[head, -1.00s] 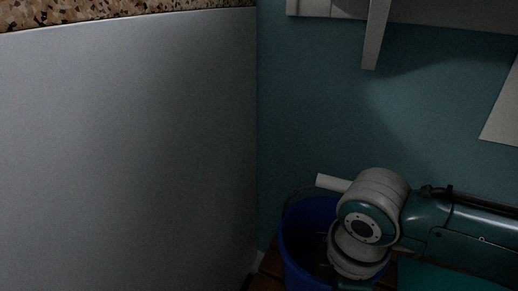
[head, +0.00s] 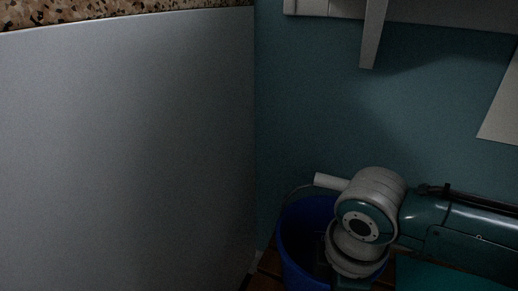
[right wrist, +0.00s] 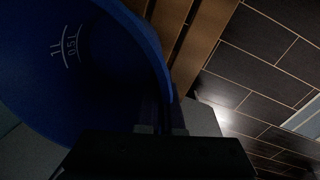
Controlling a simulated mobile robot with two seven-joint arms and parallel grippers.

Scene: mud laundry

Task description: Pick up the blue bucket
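The blue bucket (head: 293,258) stands low in the corner at the bottom of the head view, partly covered by my right arm. Its thin handle with a white grip (head: 330,182) shows above the rim. In the right wrist view the bucket (right wrist: 50,85) fills the left side, with white volume marks inside. My right gripper (right wrist: 164,118) is at the bucket's rim, its narrow dark fingers closed on the wall. The fingertips are dim and partly hidden. In the head view my right gripper is hidden behind the arm and bucket. My left gripper is not in view.
The bucket is on brown wooden slats (right wrist: 172,35). A grey panel (head: 125,150) stands close on the left under a speckled counter (head: 120,12). A teal wall (head: 320,110) is behind, with a white bracketed shelf (head: 373,35) above. Dark tiled floor (right wrist: 250,75) shows beside the slats.

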